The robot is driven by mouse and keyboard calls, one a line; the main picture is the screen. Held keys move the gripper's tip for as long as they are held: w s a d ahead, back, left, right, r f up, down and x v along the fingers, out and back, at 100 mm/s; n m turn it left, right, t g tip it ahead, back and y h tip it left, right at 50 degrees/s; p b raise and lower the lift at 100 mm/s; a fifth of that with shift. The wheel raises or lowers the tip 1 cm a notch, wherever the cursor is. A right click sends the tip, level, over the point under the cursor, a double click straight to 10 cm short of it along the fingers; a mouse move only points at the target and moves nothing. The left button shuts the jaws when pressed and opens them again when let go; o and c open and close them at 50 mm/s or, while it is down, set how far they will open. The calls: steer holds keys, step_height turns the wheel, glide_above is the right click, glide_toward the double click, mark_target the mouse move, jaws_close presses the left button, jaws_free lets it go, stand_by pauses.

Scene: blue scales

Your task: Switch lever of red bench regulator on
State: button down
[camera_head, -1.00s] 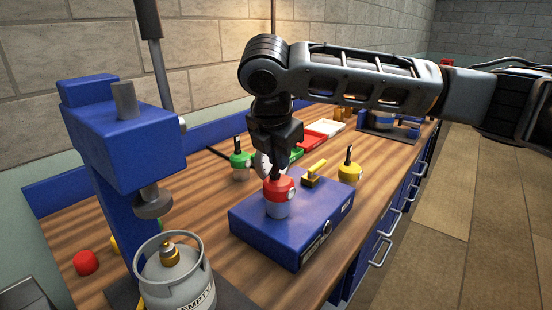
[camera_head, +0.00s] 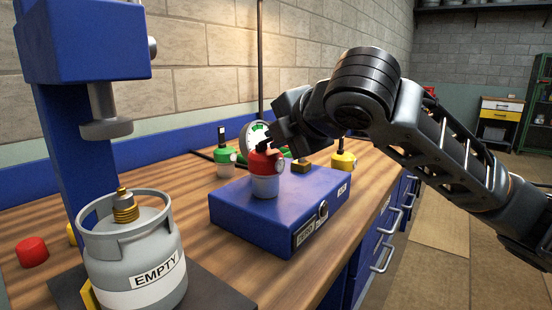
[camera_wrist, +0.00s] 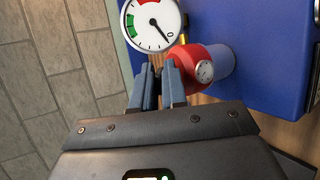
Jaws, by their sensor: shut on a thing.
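The red bench regulator (camera_head: 266,161) has a red cap on a grey body and stands on top of the blue scale box (camera_head: 250,205). My gripper (camera_head: 268,145) reaches in from the right, tilted, with its fingertips at the top of the red cap. In the wrist view the gripper (camera_wrist: 157,85) has its fingers close together beside the red regulator (camera_wrist: 195,65), which shows a small gauge. The fingers are shut on its lever, which they mostly hide. I cannot tell the lever's exact angle.
A round dial (camera_head: 254,136) stands just behind the red regulator. A green regulator (camera_head: 225,155) and a yellow one (camera_head: 343,158) have upright black levers. A grey cylinder marked EMPTY (camera_head: 150,262) stands front left. A red cap (camera_head: 32,252) lies at far left.

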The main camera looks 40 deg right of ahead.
steer(key=shift+s+f+m+t+b, duration=0.25)
steer(key=shift+f+t+b, duration=0.5)
steer(key=shift+b, duration=1)
steer(key=shift+w+r+t, duration=0.1)
steer(key=shift+r+t, duration=0.05)
steer(key=shift+t, duration=0.1)
steer(key=shift+d+r+b, duration=0.1)
steer(key=shift+b, duration=0.4)
steer(key=c, duration=1.2)
jaws_free()
steer(key=shift+c, duration=0.2)
